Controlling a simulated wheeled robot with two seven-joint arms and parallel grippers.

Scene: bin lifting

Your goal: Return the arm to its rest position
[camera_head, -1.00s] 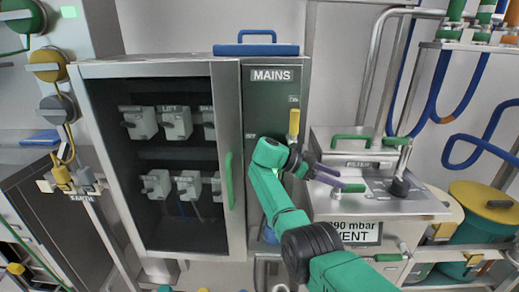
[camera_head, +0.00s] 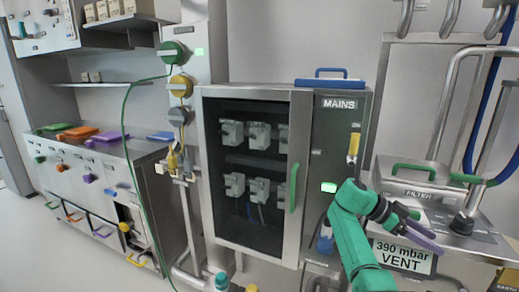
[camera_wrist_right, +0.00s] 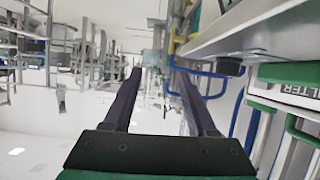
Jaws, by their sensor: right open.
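My right arm, green with a black joint, comes up from the bottom right in the head view. Its right gripper (camera_head: 430,234) has purple fingers and hangs in front of the vent panel, right of the mains cabinet (camera_head: 340,130). In the right wrist view the gripper (camera_wrist_right: 158,74) has its two dark purple fingers apart, with nothing between them. The yellow handle (camera_head: 353,147) on the mains cabinet stands upright, clear of the gripper. My left gripper is not in view.
A green-lit indicator (camera_head: 328,187) shows on the cabinet, close to my right arm. The filter unit (camera_head: 415,172) with green handles stands at the right. A blue pipe (camera_wrist_right: 212,72) shows in the wrist view. A bench (camera_head: 90,165) with coloured lids is at the left, with open floor before it.

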